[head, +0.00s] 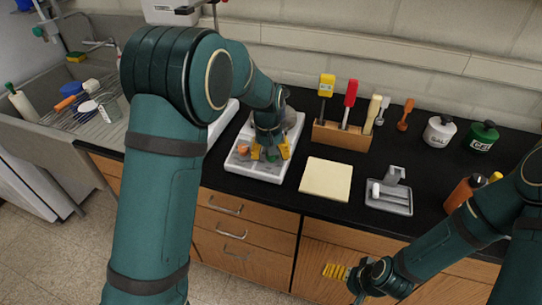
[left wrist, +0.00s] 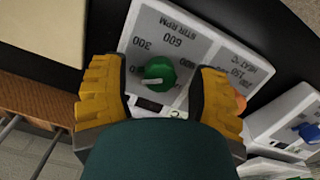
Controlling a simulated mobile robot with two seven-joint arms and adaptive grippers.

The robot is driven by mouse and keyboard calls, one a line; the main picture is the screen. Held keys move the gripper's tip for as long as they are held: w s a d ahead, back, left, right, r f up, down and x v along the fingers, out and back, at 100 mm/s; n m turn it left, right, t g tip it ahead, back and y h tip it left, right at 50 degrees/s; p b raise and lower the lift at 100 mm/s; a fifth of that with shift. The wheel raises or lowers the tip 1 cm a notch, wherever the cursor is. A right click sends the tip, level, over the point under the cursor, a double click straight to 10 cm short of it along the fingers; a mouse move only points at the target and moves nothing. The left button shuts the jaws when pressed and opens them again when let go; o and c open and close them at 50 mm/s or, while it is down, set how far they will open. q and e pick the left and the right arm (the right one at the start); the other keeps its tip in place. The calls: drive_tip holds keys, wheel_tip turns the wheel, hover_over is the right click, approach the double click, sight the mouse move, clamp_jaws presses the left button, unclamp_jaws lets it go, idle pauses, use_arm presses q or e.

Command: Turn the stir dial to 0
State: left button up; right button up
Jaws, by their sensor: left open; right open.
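The stir dial (left wrist: 158,73) is a round green knob on a white panel marked STIR RPM, with 300 and 600 printed around it. A pale mark lies on its lower left part; the exact setting is hard to read. My left gripper (left wrist: 155,92) is open, with one yellow finger on each side of the dial and gaps between. In the head view my left gripper (head: 270,153) points down over the front of the white stirrer (head: 250,167) and hides the stir dial. My right gripper (head: 347,274) is open and empty, low in front of the cabinets.
An orange heat knob (head: 243,148) is close beside my left gripper. A blue knob (left wrist: 308,132) sits on another white unit. A cream pad (head: 326,180), grey tray (head: 389,198) and wooden tool rack (head: 341,136) stand to the right on the black counter.

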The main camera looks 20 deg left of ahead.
use_arm(q)
wheel_tip(320, 180, up, 11)
drive_tip(key=shift+s+a, duration=0.25)
drive_tip(key=shift+s, duration=0.15)
drive_tip(key=shift+f, duration=0.15)
use_arm(e)
drive_tip(key=shift+s, duration=0.1)
